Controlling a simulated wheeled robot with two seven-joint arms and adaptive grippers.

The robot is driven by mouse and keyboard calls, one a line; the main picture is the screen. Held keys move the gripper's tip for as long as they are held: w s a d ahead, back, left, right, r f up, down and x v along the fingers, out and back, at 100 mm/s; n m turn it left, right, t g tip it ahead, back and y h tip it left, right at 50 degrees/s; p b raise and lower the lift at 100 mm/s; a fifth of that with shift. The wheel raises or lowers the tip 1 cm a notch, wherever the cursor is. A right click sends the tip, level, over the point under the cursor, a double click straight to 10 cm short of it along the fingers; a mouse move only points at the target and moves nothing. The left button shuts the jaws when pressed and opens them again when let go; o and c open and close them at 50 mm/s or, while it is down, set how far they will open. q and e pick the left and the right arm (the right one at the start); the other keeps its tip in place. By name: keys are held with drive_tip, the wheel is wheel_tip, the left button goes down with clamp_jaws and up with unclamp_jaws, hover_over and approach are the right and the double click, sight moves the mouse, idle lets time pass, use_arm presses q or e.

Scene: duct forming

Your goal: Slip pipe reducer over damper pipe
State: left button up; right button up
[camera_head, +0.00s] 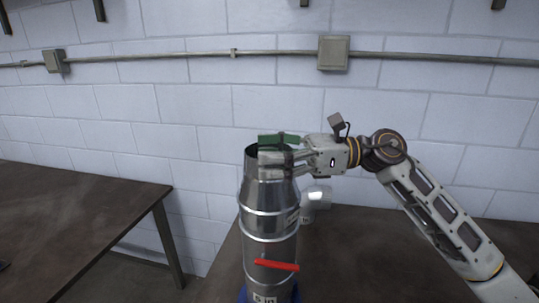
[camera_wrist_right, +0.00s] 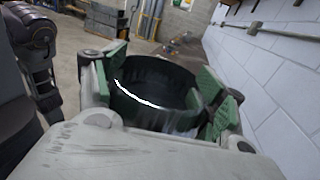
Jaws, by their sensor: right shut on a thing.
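The damper pipe (camera_head: 268,248) is a shiny silver cylinder with a red handle (camera_head: 277,265), standing upright at the front edge of the right table. The pipe reducer (camera_head: 262,192) is silver and tapers to a narrower open top. It sits in line above the damper pipe, with a ridge where they meet; I cannot tell how far it overlaps. My right gripper (camera_head: 278,153) comes from the right and is shut on the reducer's top collar. In the right wrist view its green pads (camera_wrist_right: 208,92) lie on both sides of the dark round opening (camera_wrist_right: 155,90). My left gripper is not in view.
A second dark table (camera_head: 75,215) stands at the left, with a gap between the tables. A small pale metal object (camera_head: 318,196) stands behind the pipe on the right table (camera_head: 380,240). A white block wall with a conduit (camera_head: 200,54) closes the back.

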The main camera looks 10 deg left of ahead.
drive_tip(key=o, duration=1.5)
drive_tip(key=shift+o, duration=0.4)
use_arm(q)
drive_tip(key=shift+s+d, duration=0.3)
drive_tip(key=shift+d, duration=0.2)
use_arm(e)
drive_tip(key=v, duration=1.2)
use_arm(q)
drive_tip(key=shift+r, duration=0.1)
use_arm(e)
drive_tip(key=shift+r, duration=0.1)
